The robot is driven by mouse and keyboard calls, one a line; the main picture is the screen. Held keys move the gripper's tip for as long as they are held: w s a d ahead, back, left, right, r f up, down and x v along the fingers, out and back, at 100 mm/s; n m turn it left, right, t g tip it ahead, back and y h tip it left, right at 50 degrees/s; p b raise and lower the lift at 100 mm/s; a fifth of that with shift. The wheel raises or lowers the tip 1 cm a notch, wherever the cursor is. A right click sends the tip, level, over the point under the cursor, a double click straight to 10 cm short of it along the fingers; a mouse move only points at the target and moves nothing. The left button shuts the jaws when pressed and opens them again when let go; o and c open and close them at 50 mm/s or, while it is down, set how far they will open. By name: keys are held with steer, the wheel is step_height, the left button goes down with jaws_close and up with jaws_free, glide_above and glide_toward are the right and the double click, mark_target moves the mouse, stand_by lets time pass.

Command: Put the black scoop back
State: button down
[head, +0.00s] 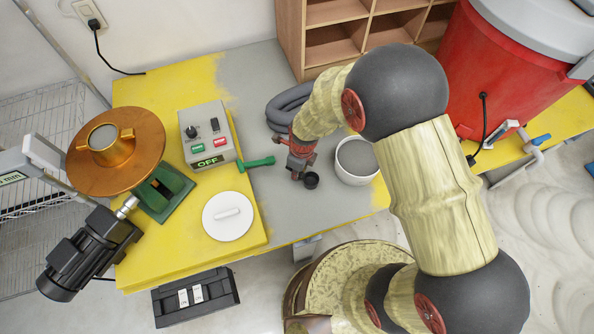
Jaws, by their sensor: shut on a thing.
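My gripper (299,168), with reddish fingers, points down over the grey part of the table in the head view. It is shut on the black scoop (311,181), whose small round black cup shows just below and right of the fingers. The rest of the scoop is hidden by the gripper. A white round container (345,176) with grey contents stands just right of the gripper, close to the scoop. I cannot tell whether the scoop touches the table.
A green-handled tool (258,163) lies left of my gripper, beside the control box (209,135) reading OFF. A white lid (229,216) lies on the yellow area. A grey coiled hose (282,108) and wooden shelf (330,50) are behind. A red drum (480,75) stands right.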

steer(key=shift+f, duration=0.1)
steer(key=c, duration=1.7)
jaws_free()
steer(key=shift+c, duration=0.2)
steer(key=shift+r+p, duration=3.1)
steer(key=shift+r, duration=0.45)
